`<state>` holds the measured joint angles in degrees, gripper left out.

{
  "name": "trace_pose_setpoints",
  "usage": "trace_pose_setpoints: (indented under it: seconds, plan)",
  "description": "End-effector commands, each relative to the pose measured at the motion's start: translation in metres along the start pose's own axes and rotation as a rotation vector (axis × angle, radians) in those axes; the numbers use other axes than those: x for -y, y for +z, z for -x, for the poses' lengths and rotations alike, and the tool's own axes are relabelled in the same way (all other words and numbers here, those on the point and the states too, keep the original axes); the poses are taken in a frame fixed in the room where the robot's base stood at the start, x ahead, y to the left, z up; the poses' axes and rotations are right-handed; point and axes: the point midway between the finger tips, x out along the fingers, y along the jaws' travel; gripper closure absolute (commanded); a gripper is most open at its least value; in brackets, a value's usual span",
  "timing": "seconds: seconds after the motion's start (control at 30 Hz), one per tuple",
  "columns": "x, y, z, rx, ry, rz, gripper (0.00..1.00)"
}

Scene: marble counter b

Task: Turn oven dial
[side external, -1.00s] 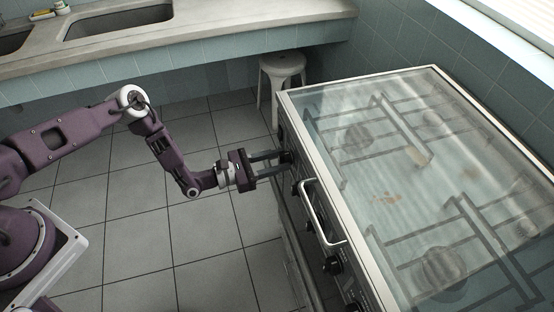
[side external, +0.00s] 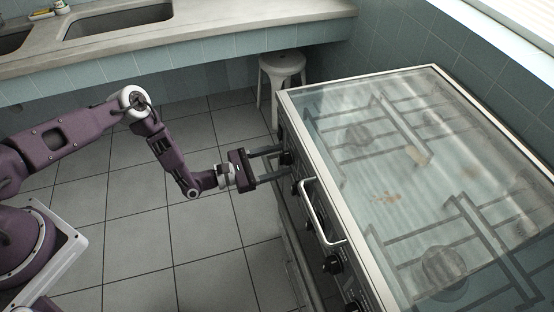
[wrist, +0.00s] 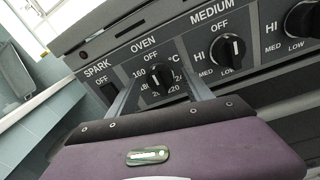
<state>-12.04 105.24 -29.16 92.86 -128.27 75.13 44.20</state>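The oven dial (wrist: 160,76) is a round black knob under the words OVEN and OFF in the wrist view, with temperature numbers around it. Its exact pointer setting is hard to read. In the side view the dial (side external: 286,158) sits at the far end of the stove's front panel. My gripper (side external: 286,160) reaches the panel from the left, level with the dial. In the wrist view its two fingers (wrist: 157,78) lie one on each side of the dial, with gaps showing between them and the knob. The gripper is open and holds nothing.
The stove (side external: 400,180) has a glass lid and a front handle (side external: 322,212). The MEDIUM knob (wrist: 229,51) and another burner knob (wrist: 302,20) stand right of the oven dial; a SPARK button (wrist: 108,93) is left. A white stool (side external: 282,70) stands behind.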

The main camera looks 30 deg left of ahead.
Motion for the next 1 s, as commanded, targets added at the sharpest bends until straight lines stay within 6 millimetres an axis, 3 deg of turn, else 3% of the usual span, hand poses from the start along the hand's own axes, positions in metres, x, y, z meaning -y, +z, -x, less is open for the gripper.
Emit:
trace_pose_setpoints:
  seconds: [0.27,0.5,0.63,0.93,1.0]
  plan:
    - [-0.001,0.0,0.003,0.0,0.001,0.001,0.42]
    - [-0.001,0.0,0.05,-0.002,0.002,0.003,0.42]
    - [-0.001,0.0,0.067,-0.001,0.001,0.001,0.42]
    - [0.0,0.0,0.071,0.001,0.0,0.0,0.42]
    - [-0.002,0.008,0.068,0.017,-0.015,-0.011,0.42]
